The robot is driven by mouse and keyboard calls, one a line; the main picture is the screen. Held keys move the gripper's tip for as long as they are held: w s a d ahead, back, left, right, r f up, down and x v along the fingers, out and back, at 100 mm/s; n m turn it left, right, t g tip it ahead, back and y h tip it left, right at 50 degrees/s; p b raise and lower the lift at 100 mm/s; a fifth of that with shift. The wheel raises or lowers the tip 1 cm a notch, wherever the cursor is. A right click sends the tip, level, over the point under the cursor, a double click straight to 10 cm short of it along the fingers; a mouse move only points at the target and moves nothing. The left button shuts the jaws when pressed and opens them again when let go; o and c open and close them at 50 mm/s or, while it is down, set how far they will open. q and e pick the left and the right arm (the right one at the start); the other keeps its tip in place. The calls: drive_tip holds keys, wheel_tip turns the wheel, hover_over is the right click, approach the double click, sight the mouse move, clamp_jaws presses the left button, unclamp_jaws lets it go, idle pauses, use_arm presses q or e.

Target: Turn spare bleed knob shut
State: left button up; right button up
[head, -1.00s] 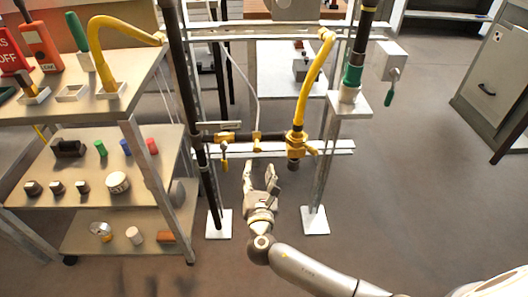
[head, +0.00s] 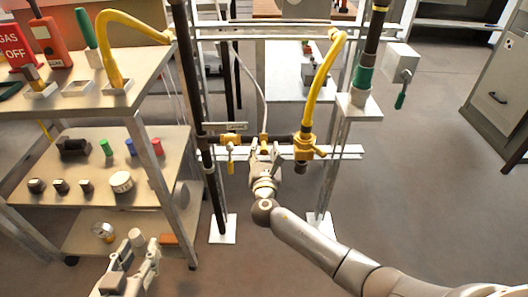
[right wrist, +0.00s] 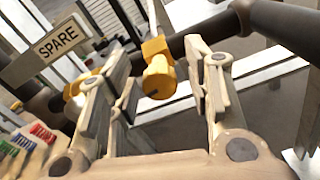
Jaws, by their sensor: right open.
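The yellow bleed knob (head: 264,139) sits on the dark horizontal pipe (head: 282,138), right of the SPARE plate (head: 225,127). In the right wrist view the knob (right wrist: 158,82) is between my right fingers, with a gap on both sides, and the plate (right wrist: 58,40) reads SPARE. My right gripper (head: 265,155) is open and empty, just in front of the knob; in the right wrist view (right wrist: 165,95) its fingers point toward the pipe. My left gripper (head: 133,266) is open and empty at the lower left, low in front of the cart.
A yellow lever valve (head: 230,153) is left of the knob, and a yellow valve (head: 303,148) with a yellow hose (head: 319,88) is right of it. Metal uprights flank the pipe. A shelved cart (head: 92,178) with small parts stands at left. The floor at right is clear.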

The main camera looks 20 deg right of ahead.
drive_tip(key=shift+w, duration=0.15)
clamp_jaws()
idle(0.4)
